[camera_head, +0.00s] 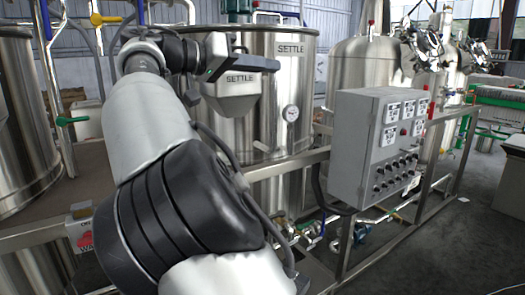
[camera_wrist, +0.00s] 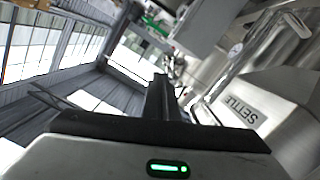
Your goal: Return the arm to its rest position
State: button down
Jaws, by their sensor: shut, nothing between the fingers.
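My arm reaches up from the bottom of the head view, bends at the upper left and turns right toward the tanks. My gripper (camera_wrist: 160,85) shows in the wrist view as dark fingers together above a pale housing with a green light, with nothing seen between them. In the head view the hand is small and dark at the end of the arm, in front of the settle tank (camera_head: 292,85). I cannot tell the exact gap.
A grey control box (camera_head: 360,150) with knobs and dials stands on a metal frame right of my arm. More steel tanks (camera_head: 360,60) stand behind it, and another (camera_head: 22,120) is at the left edge. Open floor (camera_head: 470,240) lies at the right.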

jog(key=s+d+f+n+g+y, duration=0.15)
jog(key=d+f+y, duration=0.25)
jog(key=d+f, duration=0.45)
jog(key=s+d+f+n+g+y, duration=0.1)
jog(key=s+d+f+g+y, duration=0.35)
jog(key=d, duration=0.75)
jog(key=s+a+f+n+t+y, duration=0.2)
jog(key=s+a+f+y, duration=0.1)
jog(key=s+f, duration=0.8)
jog(key=s+a+f+n+t+y, duration=0.1)
jog(key=s+a+f+n+y, duration=0.2)
jog(key=s+f, duration=0.75)
jog(key=s+r+p, duration=0.2)
jog(key=r+p, duration=0.8)
jog(key=r, duration=0.2)
jog(key=s+a+r+p, duration=0.1)
jog(key=s+r+p, duration=0.1)
jog(key=r+p, duration=0.9)
jog(key=shift+r+p, duration=0.3)
jog(key=shift+r, duration=0.3)
jog(key=shift+s+m, duration=0.1)
jog(key=shift+m, duration=0.15)
